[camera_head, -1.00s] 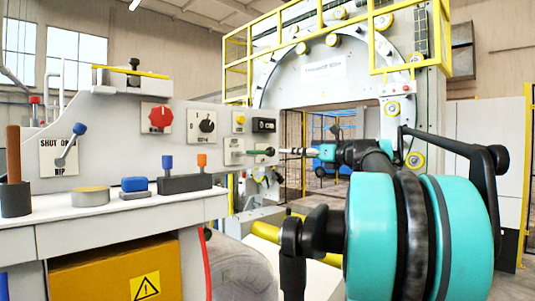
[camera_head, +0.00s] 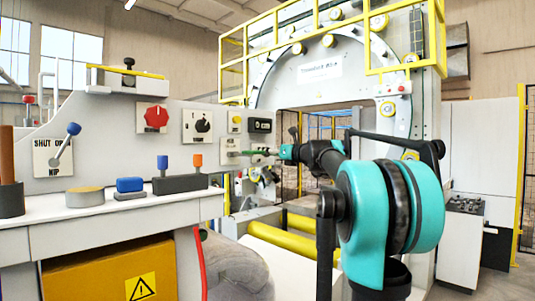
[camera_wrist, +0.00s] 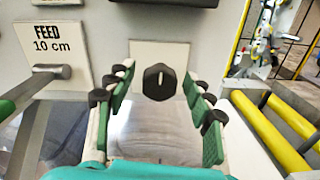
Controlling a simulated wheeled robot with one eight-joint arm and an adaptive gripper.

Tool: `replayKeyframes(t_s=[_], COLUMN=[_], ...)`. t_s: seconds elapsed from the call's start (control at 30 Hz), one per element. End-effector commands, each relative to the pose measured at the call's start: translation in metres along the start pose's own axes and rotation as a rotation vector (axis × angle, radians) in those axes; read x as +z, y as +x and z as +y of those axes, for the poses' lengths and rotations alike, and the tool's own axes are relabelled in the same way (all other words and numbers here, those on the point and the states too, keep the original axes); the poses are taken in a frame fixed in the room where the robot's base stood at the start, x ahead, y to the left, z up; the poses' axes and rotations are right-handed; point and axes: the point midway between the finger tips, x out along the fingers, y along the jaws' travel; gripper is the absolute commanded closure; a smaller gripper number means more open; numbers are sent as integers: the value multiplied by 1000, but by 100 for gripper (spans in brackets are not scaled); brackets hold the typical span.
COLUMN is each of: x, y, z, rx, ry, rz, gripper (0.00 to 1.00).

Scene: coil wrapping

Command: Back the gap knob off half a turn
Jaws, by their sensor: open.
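A black knob (camera_wrist: 160,82) with a white pointer line sits on a pale plate (camera_wrist: 142,50) on the grey panel in the wrist view; its pointer is about upright. No wording shows on that plate, so I cannot read that it is the gap knob. My gripper (camera_wrist: 159,76) is open and faces the panel, its green-padded fingers on either side of the knob in the picture. I see no finger touching the knob. In the head view my gripper (camera_head: 268,153) is small at the panel's right end, where the knob cannot be made out.
A dark display (camera_head: 260,125) is above. Yellow rollers (camera_wrist: 268,130) lie to the right. The panel also has a red knob (camera_head: 156,117) and a black selector (camera_head: 203,125).

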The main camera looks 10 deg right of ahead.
Motion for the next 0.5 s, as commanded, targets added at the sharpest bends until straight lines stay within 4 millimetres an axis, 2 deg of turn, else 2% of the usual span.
replayKeyframes(t_s=[0.23,0.5], x=[0,0], y=[0,0], z=[0,0], rx=[0,0], ry=[0,0], rz=[0,0], gripper=[49,82])
